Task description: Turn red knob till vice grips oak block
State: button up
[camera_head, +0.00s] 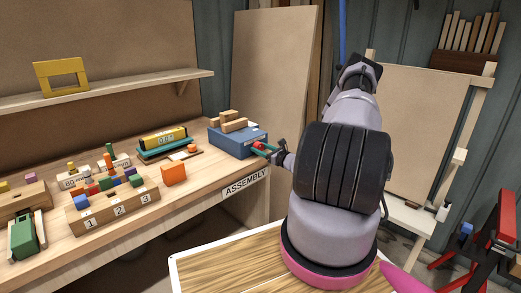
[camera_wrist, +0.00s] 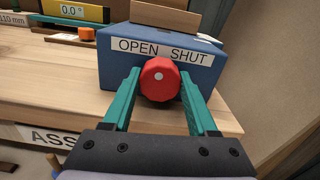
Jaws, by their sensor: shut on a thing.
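The red knob (camera_wrist: 160,79) is on the front of a blue box (camera_wrist: 115,75) labelled OPEN and SHUT. My gripper (camera_wrist: 157,84) has its green fingers on either side of the knob and is shut on it. A white dot shows near the middle of the knob's face. In the head view the blue box (camera_head: 225,142) stands at the right end of the bench, with my gripper (camera_head: 264,150) at its front. Pale wooden pieces (camera_head: 234,125) lie on top of the box. I cannot tell whether the vice jaws touch a block.
The bench (camera_head: 205,172) carries an orange block (camera_head: 173,173), a numbered wooden tray (camera_head: 118,211) with coloured blocks around it, and a yellow gauge (camera_head: 165,138). A shelf (camera_head: 110,92) runs above. An ASSEMBLY label (camera_head: 245,182) is on the bench's front edge.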

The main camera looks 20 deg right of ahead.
jog(key=m, duration=1.3)
jog(key=shift+f, duration=0.1)
jog(key=shift+m, duration=0.3)
dwell(0.3)
jog(key=o, duration=1.4)
